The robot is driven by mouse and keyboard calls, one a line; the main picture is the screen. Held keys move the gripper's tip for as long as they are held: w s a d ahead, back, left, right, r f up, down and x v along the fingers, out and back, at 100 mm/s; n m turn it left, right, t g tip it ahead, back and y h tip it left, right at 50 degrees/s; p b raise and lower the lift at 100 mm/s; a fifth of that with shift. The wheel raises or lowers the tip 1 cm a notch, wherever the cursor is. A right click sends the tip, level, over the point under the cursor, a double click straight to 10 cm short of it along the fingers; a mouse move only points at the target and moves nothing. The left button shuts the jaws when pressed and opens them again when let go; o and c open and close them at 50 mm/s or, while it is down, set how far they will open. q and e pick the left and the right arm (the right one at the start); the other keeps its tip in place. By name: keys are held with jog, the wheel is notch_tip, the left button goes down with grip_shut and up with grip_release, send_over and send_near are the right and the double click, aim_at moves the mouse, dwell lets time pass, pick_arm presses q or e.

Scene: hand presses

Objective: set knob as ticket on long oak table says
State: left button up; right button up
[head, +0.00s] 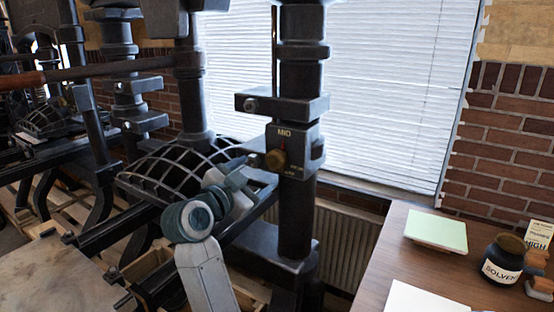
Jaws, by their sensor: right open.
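I cannot tell surely where the knob points. A ticket (537,238) stands at the right edge of the long oak table (390,270); its large word reads HIGH, and its smaller print is unreadable. My right gripper (253,172) is open, just left of the knob and close to it; contact cannot be told. My left gripper is not in view.
A solvent jar (502,262), a pale green pad (436,231), a white sheet (425,298) and a wooden-handled item (538,275) are on the table. A black press frame (175,165) stands behind my right arm. A dark bracket (282,105) juts out above the knob block.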

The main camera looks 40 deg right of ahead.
aim_at(274, 161)
jog(key=p+x, duration=0.2)
jog(key=x, duration=0.8)
jog(key=shift+d+p, duration=0.3)
jog(key=c, duration=1)
jog(key=shift+o, duration=0.2)
